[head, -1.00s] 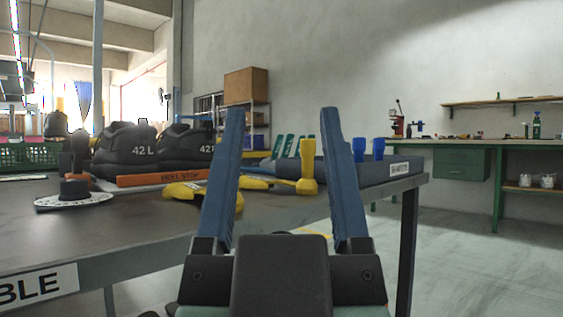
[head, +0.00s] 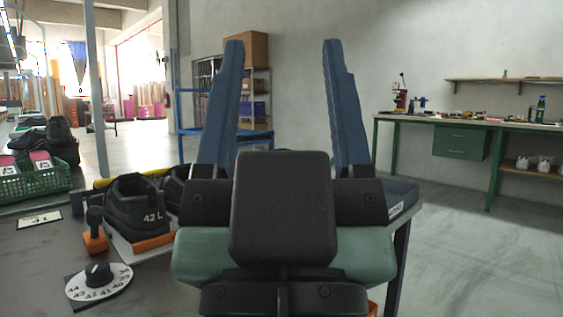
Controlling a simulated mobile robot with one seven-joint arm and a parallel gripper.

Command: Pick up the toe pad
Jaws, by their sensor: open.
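My gripper (head: 283,48) is open, its two blue fingers pointing up in the picture with a wide empty gap between them. It stands in front of the right end of the work table (head: 38,262). I cannot make out a toe pad in the head view. The gripper's dark body and green wrist cover much of the table's right part, so whatever lies there is hidden.
A black shoe marked 42 L (head: 133,208) stands by an orange stop, with another shoe (head: 174,190) partly hidden behind my gripper. A white size dial (head: 99,283) lies at front left. A green crate (head: 38,182) stands at left. Open floor lies right.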

